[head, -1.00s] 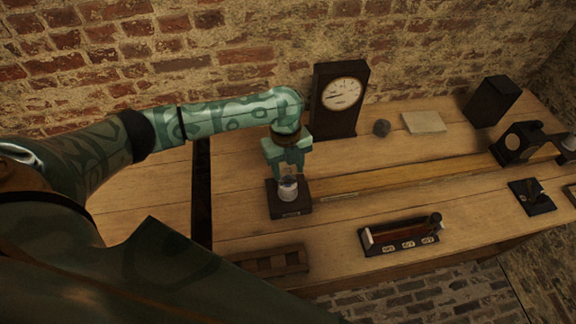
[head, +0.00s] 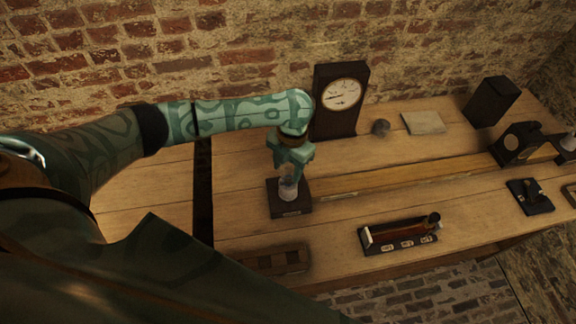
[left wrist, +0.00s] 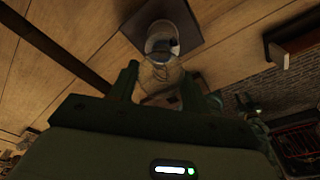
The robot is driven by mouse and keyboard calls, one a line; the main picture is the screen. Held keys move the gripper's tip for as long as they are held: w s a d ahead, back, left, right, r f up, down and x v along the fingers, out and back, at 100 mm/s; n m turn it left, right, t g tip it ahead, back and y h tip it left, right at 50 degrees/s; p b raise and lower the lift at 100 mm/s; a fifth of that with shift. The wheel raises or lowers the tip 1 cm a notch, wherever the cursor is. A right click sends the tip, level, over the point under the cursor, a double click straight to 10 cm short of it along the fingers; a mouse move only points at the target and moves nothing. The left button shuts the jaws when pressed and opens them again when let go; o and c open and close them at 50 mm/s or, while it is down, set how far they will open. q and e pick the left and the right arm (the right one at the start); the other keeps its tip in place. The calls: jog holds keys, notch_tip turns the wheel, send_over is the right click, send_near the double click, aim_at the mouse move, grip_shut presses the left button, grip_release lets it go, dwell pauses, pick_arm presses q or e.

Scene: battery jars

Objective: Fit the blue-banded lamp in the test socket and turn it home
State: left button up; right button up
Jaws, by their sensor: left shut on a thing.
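The test socket (head: 289,190) stands on a dark square base (head: 290,208) with a pale label, at the middle of the bench. My left gripper (head: 289,172) points down right above it. It is shut on the lamp (left wrist: 160,74), a clear glass bulb between its fingers in the left wrist view. The lamp's lower end meets the socket, which also shows in the left wrist view (left wrist: 162,42). The lamp looks roughly upright.
A dark cased dial (head: 340,95) stands close behind the gripper. A wooden rack (head: 270,260) lies at the front left, and a switch unit (head: 400,236) at the front. A long wooden bar (head: 400,178) runs right from the socket. Bare bench lies between them.

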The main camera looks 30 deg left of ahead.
pick_arm(q)
jog(key=shift+s, duration=0.1)
jog(key=m, duration=0.5)
jog(key=shift+m+y, duration=0.3)
jog(key=shift+m, duration=0.1)
jog(key=o, duration=1.2)
jog(key=shift+c, duration=0.2)
notch_tip(320, 180, up, 16)
jog(key=w+d+p, duration=0.1)
jog(key=p, duration=0.3)
jog(key=shift+w+d, duration=0.2)
jog(key=shift+w, duration=0.1)
